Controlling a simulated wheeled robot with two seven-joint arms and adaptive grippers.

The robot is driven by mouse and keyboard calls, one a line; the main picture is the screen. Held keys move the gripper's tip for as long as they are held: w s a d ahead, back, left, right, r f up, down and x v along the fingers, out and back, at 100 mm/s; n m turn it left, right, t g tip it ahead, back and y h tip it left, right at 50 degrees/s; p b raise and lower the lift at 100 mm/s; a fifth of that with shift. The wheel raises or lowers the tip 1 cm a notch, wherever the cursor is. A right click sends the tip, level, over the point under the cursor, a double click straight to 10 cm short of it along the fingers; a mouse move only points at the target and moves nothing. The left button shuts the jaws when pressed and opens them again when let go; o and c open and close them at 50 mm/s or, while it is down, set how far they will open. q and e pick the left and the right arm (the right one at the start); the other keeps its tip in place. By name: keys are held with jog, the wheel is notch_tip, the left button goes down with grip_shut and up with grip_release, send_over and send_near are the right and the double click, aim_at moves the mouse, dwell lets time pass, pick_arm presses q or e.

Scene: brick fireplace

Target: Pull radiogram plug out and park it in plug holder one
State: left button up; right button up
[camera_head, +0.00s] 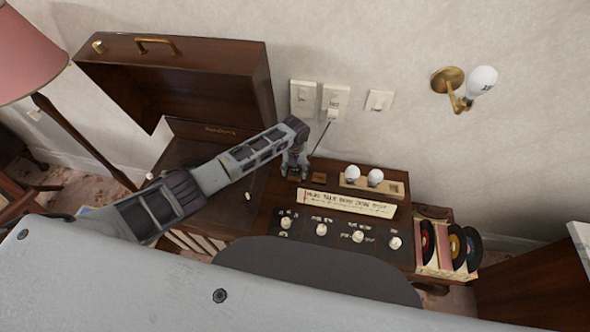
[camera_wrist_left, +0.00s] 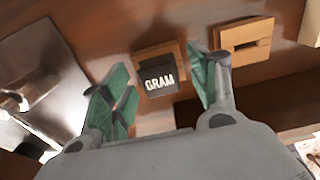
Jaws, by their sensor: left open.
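My left gripper (camera_head: 296,174) points down over the radiogram top, near the wall sockets. In the left wrist view its green-padded fingers (camera_wrist_left: 162,82) are open, one on each side of a dark plug (camera_wrist_left: 158,77) marked "GRAM". The plug is at a light wooden holder (camera_wrist_left: 146,53); how deep it sits I cannot tell. A second wooden holder (camera_wrist_left: 245,36) to the right has an empty slot. One holder shows beside my gripper in the head view (camera_head: 319,177). The GRAM plug is hidden there by my gripper. My right gripper is not in view.
White wall sockets (camera_head: 335,96) are behind, with a white plug (camera_head: 332,115) and dark cord at the lower one. A bulb rack (camera_head: 391,189), a lettered card (camera_head: 347,203), knobs and a record rack (camera_head: 440,258) lie right. The raised lid (camera_head: 190,85) is left.

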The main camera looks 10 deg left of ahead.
pick_arm(q)
jog(key=shift+r, duration=0.1)
jog(key=shift+r, duration=3.65)
jog(key=shift+s, duration=0.1)
